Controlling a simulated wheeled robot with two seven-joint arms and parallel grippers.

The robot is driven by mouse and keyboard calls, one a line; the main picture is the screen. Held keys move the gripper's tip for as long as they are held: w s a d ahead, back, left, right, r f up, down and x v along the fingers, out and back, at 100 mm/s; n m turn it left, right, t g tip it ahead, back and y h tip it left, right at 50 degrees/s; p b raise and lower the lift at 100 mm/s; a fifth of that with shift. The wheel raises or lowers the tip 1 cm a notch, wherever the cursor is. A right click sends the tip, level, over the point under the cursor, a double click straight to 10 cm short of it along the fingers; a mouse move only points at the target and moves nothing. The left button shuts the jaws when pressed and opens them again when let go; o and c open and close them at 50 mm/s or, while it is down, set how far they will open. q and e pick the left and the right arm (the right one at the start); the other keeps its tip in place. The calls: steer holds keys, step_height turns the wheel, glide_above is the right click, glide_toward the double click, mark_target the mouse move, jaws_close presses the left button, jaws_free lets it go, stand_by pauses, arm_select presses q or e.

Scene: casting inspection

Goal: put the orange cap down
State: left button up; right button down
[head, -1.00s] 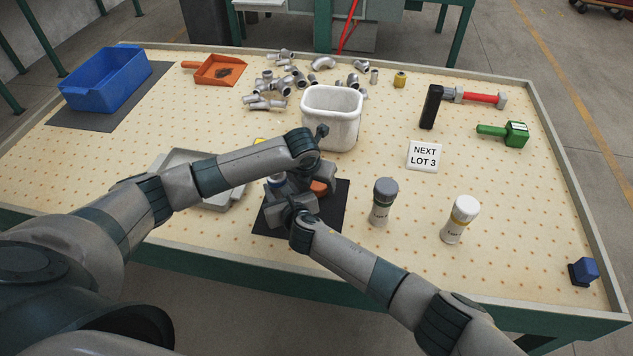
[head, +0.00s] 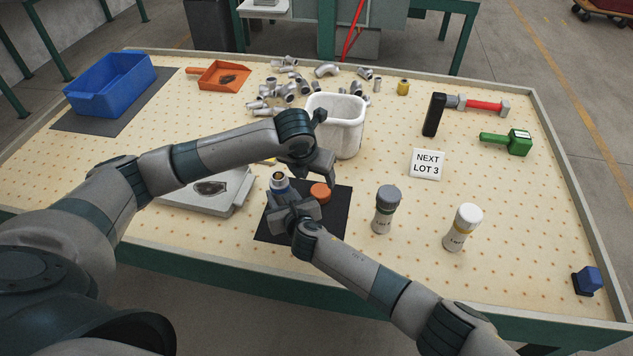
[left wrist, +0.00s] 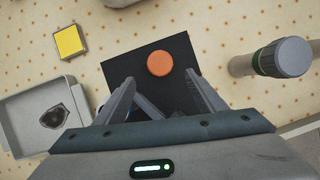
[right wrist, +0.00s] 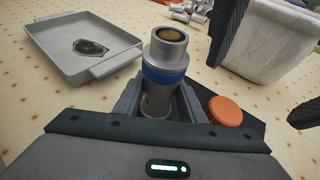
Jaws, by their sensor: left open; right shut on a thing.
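The orange cap (head: 320,191) lies flat on the black mat (head: 331,226). The cap also shows in the left wrist view (left wrist: 160,63) and in the right wrist view (right wrist: 225,111). My left gripper (head: 322,178) is open and empty above the cap; its fingers (left wrist: 170,95) do not touch it. My right gripper (head: 285,197) is shut on a metal cylinder with a blue band (right wrist: 163,73), which stands upright with its top open. The cap is just right of that cylinder. Its base is partly hidden by the gripper.
A grey tray (head: 228,206) with a dark patch inside is left of the mat. A white bin (head: 345,138) stands behind it. A grey-capped bottle (head: 386,209) and a white-capped bottle (head: 463,228) stand to the right.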

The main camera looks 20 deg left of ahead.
arm_select(q)
steer(key=shift+v, duration=1.05)
arm_select(e)
steer(key=shift+d+f, duration=0.25)
steer(key=shift+f, duration=0.25)
steer(key=c, duration=1.1)
jaws_free()
steer(key=shift+a+r, duration=0.15)
steer(key=shift+r, duration=0.05)
steer(key=shift+r, duration=0.15)
steer(key=shift+s+r, duration=0.1)
steer(key=shift+v, duration=5.85)
